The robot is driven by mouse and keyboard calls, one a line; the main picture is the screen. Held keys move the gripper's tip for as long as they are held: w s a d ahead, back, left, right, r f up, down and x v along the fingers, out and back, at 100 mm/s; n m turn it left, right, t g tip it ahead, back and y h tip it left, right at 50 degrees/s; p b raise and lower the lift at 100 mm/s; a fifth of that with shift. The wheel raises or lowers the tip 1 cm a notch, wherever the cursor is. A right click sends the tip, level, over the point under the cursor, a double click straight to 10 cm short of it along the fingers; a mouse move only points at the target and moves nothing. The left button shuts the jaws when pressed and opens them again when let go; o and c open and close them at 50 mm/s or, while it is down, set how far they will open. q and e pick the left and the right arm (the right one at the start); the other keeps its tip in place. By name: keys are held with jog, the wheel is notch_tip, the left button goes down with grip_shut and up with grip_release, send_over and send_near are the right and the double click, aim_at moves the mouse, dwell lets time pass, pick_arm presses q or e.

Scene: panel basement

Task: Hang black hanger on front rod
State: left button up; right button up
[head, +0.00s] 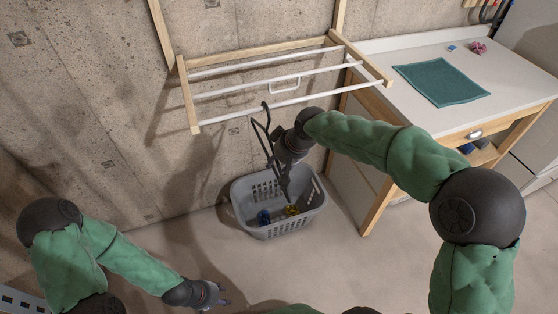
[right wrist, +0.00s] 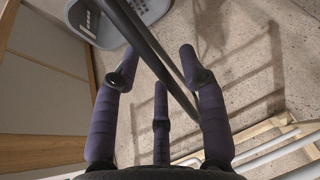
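The wall rack has several white rods in a wooden frame; the front rod (head: 310,95) is nearest me. The black hanger (head: 266,142) hangs tilted with its hook at the front rod's left half; I cannot tell whether the hook bears on the rod. My right gripper (head: 286,188) is just right of the hanger, below the rod, pointing down. In the right wrist view its fingers (right wrist: 160,72) are spread, with the dark hanger bars (right wrist: 153,45) passing between and beside them. My left gripper (head: 222,295) is low at the front, away from the rack, its fingers too small to judge.
A grey laundry basket (head: 240,217) with small blue and yellow items stands on the floor below. A white handle-shaped piece (head: 285,87) is at the rods. A counter (head: 410,110) with a teal cloth (head: 441,82) stands close on the right. Concrete wall is behind the rack.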

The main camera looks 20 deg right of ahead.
jog(key=v, duration=1.2)
